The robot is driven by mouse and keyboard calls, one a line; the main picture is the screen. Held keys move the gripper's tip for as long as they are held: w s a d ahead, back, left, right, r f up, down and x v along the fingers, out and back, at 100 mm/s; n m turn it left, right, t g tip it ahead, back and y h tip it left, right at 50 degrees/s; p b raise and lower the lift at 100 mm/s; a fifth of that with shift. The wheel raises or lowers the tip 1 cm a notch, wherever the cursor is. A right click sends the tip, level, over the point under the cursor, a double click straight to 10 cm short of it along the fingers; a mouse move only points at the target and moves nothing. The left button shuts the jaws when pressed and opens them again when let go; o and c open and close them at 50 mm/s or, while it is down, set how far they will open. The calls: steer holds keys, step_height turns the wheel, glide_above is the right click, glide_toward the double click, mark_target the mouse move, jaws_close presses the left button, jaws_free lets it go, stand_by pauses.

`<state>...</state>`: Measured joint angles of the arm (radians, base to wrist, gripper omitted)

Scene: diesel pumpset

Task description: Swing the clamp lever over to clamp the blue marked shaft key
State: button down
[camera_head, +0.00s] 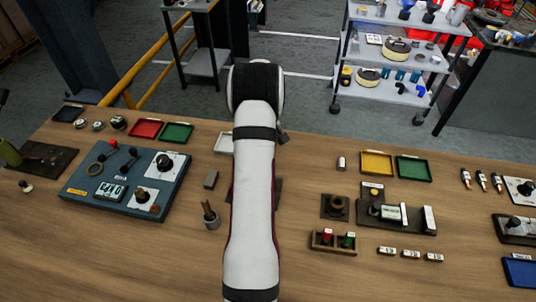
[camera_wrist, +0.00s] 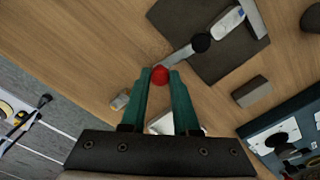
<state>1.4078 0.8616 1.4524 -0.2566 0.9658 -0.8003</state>
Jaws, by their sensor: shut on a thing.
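The clamp lever (camera_wrist: 178,57) is a thin metal bar with a red ball knob (camera_wrist: 160,75) at one end and a round black pivot (camera_wrist: 201,43) at the other. It shows in the wrist view on a dark base plate (camera_wrist: 205,68), with the knob end reaching past the plate's edge. The shaft key (camera_wrist: 228,22), a pale metal bar with a blue mark, lies beyond the pivot beside an upright metal strip (camera_wrist: 252,18). My gripper (camera_wrist: 160,79) has its green fingers shut on the red knob. In the head view my arm hides the gripper and most of the fixture.
A grey block (camera_wrist: 251,91) lies beside the base plate. A blue-grey panel (camera_head: 125,183) with knobs stands left of my arm, with a cup of tools (camera_head: 210,214) between. A wooden rack (camera_head: 333,242) and a dark fixture (camera_head: 397,214) stand to the right.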

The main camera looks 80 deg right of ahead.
steer(key=shift+w+d+n, duration=0.1)
steer(key=shift+w+n, duration=0.15)
steer(key=shift+n, duration=0.25)
steer(key=c, duration=0.7)
jaws_free()
steer(key=shift+o, duration=0.2)
step_height(320, 180, up, 16)
steer(key=shift+f, duration=0.1)
